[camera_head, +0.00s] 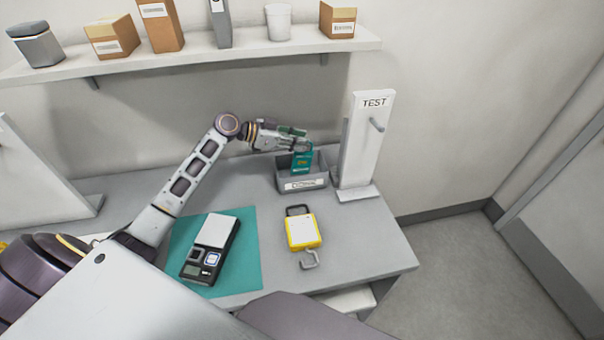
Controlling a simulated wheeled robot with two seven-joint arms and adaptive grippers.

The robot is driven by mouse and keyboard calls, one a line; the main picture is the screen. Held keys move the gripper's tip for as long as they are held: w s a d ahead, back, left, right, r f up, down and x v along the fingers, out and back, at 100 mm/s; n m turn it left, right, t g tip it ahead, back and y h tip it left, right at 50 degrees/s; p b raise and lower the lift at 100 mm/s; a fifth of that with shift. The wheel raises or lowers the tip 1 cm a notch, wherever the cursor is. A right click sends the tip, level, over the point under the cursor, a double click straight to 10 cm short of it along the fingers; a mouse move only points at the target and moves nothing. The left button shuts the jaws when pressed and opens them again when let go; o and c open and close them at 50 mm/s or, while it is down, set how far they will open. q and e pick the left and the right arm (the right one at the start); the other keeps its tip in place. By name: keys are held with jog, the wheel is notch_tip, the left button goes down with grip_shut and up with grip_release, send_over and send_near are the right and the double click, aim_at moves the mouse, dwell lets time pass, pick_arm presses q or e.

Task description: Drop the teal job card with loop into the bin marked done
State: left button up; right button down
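The teal job card (303,161) hangs upright at the grey bin (314,183), with its lower part at or inside the bin opening. The bin has a white label on its front, too small to read surely. My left gripper (305,145) is just above the bin and appears shut on the top of the card. The card's loop is hidden at the fingers. My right gripper is out of view.
A white stand marked TEST (359,150) with a peg rises right beside the bin. A yellow hanging scale (302,231) with a hook lies in front. A bench scale (212,246) sits on a teal mat (248,262). A shelf (200,54) with boxes runs above.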

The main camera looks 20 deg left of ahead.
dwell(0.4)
pick_arm(q)
jog(key=v, duration=1.2)
dwell(0.6)
jog(key=shift+f, duration=0.1)
dwell(0.4)
